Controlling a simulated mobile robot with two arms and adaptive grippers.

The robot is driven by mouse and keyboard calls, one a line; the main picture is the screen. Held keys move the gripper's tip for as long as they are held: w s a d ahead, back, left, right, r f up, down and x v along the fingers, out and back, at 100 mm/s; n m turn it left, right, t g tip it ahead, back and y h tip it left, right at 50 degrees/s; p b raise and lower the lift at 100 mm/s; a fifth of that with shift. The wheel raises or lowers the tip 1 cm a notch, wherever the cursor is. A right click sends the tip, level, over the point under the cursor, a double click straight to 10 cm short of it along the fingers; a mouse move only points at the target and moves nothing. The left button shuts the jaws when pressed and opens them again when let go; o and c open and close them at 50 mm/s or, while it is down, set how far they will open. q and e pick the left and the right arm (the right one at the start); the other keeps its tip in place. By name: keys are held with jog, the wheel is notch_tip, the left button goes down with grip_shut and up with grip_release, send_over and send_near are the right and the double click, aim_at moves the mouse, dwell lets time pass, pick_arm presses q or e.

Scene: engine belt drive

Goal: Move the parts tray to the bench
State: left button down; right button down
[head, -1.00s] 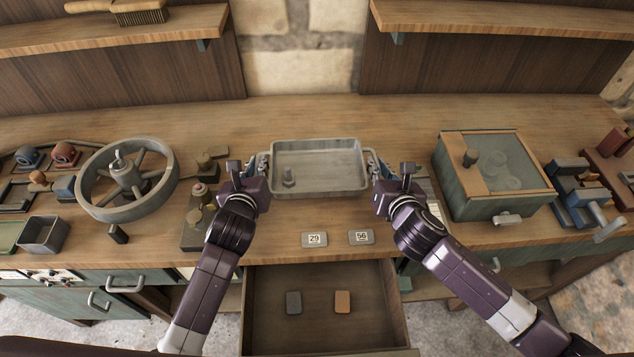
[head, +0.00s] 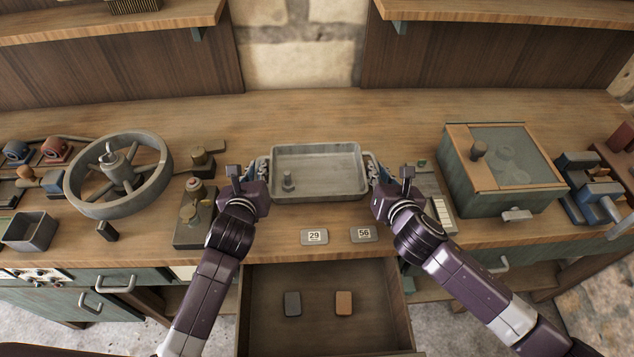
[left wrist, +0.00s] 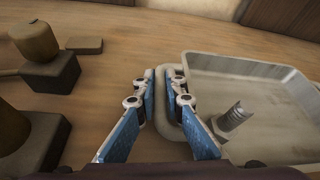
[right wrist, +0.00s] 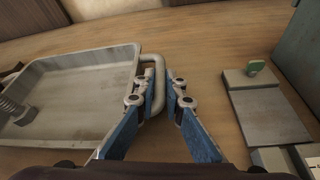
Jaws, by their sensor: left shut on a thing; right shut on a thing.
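The parts tray (head: 330,190) is a shallow grey metal tray with a handle at each end, over the middle of the wooden bench. A bolt (head: 288,181) stands inside it at the left. My left gripper (head: 263,172) is shut on the tray's left handle, which shows between its fingers in the left wrist view (left wrist: 161,88). My right gripper (head: 373,170) is shut on the right handle, seen between its fingers in the right wrist view (right wrist: 160,88). The tray looks about level. I cannot tell whether its underside touches the bench.
Bare bench top (head: 300,112) lies behind the tray. A handwheel (head: 118,175) and a small fixture (head: 194,215) stand left; a lidded box (head: 500,170) stands right. Tags 29 (head: 314,236) and 56 (head: 364,234) lie in front, above an open drawer (head: 320,330) holding two small blocks.

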pick_arm(q)
jog(key=shift+a+f, duration=0.1)
jog(key=shift+f, duration=0.25)
pick_arm(e)
jog(key=shift+d+f, duration=0.1)
jog(key=shift+f, duration=0.25)
pick_arm(q)
jog(key=c, duration=2.4)
grip_release()
jog(key=shift+f, duration=0.1)
pick_arm(e)
jog(key=c, duration=2.4)
grip_release()
jog(key=shift+f, duration=0.1)
pick_arm(q)
jog(key=o, duration=0.4)
pick_arm(e)
jog(key=o, duration=0.4)
pick_arm(q)
jog(key=shift+r, duration=0.2)
pick_arm(e)
jog(key=shift+r, duration=0.25)
